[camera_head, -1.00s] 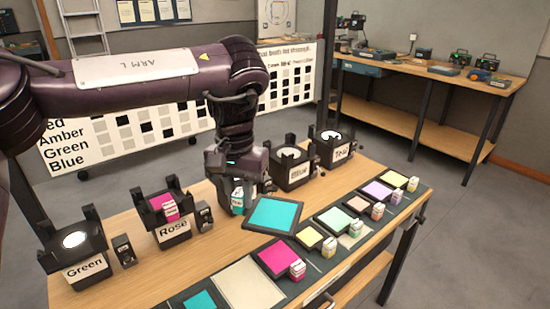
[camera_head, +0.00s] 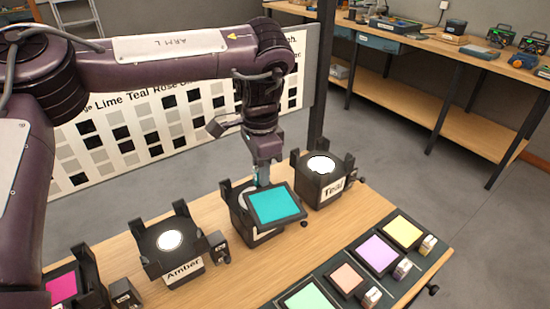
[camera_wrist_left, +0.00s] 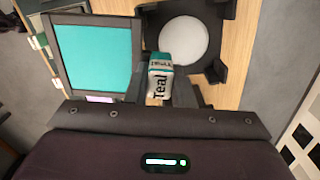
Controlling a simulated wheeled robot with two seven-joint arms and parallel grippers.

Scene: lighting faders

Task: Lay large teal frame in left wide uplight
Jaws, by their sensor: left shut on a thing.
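The large teal frame (camera_head: 275,203) is a dark-rimmed square with a teal sheet, slightly tilted. It also shows in the wrist view (camera_wrist_left: 93,53). My left gripper (camera_head: 263,178) is shut on its small tab, marked "Teal" in the wrist view (camera_wrist_left: 161,82). In the head view the frame hangs in front of a dark uplight (camera_head: 239,218), hiding most of it. To its right is the uplight labelled Teal (camera_head: 325,190), lit and uncovered. The wrist view shows a pale uplight disc (camera_wrist_left: 183,41) beside the frame, its label unseen. My right gripper is out of view.
The uplight labelled Amber (camera_head: 181,262) is lit and uncovered. A pink frame (camera_head: 62,287) sits in an uplight at the left edge. Yellow (camera_head: 403,231), lilac (camera_head: 378,253), peach and green frames lie on a dark strip. Bare wood lies before the uplights.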

